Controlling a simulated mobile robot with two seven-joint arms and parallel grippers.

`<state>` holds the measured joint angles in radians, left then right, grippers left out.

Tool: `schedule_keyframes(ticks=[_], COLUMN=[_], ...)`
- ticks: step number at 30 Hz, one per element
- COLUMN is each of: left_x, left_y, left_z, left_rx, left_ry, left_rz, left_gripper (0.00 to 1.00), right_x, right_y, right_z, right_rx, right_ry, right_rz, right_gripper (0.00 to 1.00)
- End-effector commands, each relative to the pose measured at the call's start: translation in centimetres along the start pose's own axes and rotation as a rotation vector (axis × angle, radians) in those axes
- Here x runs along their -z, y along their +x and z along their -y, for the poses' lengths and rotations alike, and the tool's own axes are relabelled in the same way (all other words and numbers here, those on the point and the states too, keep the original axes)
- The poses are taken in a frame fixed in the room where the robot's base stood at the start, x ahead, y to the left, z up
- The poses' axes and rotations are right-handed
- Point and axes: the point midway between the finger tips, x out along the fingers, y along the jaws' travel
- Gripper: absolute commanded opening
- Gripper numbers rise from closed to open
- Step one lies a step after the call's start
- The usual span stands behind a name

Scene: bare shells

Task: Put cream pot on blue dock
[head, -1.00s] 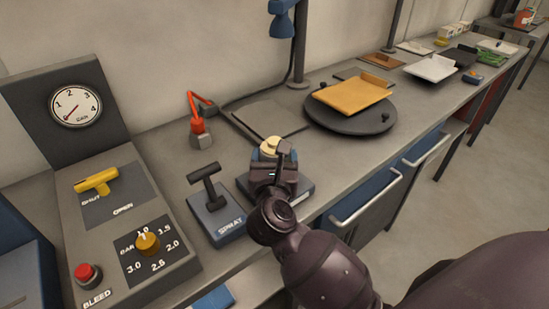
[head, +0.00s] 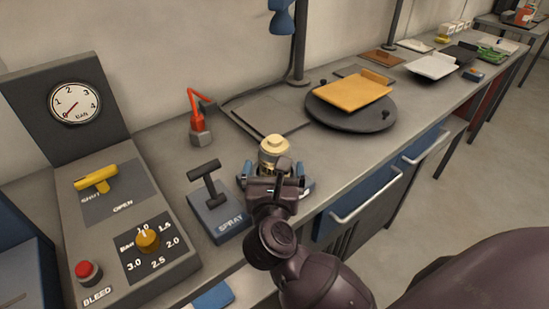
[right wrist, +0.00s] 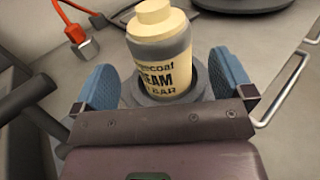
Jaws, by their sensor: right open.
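The cream pot (head: 274,147), pale yellow with a grey band and dark lettering, stands upright near the bench's front edge. In the right wrist view the pot (right wrist: 160,48) stands in a round grey seat (right wrist: 198,84). What looks like the blue dock (head: 307,187) shows only as a low edge with a pale label beneath, mostly hidden by my gripper. My right gripper (head: 275,172) is open, its blue fingers on either side of the pot's lower part, with gaps visible in the wrist view. My left gripper is not in view.
A SPRAY lever box (head: 217,220) stands close left of my right gripper. A control panel (head: 190,265) with gauge and knobs is further left. A dark turntable (head: 350,125) carries an orange tray (head: 352,93). A grey plate (head: 268,117) lies behind. Drawer handles project below the bench.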

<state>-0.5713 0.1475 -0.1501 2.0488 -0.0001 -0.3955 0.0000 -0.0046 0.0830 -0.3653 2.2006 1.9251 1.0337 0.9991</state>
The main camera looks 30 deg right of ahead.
Motion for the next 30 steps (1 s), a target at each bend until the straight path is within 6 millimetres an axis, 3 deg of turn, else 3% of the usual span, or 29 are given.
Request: schedule_keyframes(ticks=[6,12,30], left_x=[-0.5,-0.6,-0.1], left_y=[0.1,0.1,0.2], left_z=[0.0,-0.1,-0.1], left_rx=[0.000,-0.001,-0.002], left_ry=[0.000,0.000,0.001], left_rz=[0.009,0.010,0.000], left_gripper=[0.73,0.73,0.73], right_x=[0.1,0.1,0.0], right_y=[-4.2,-6.5,-7.2], right_z=[0.0,0.0,0.0], right_rx=[0.001,0.000,0.001], right_ry=[0.002,0.001,0.001], right_rz=[-0.005,-0.003,0.000], right_gripper=[0.99,0.99,0.99])
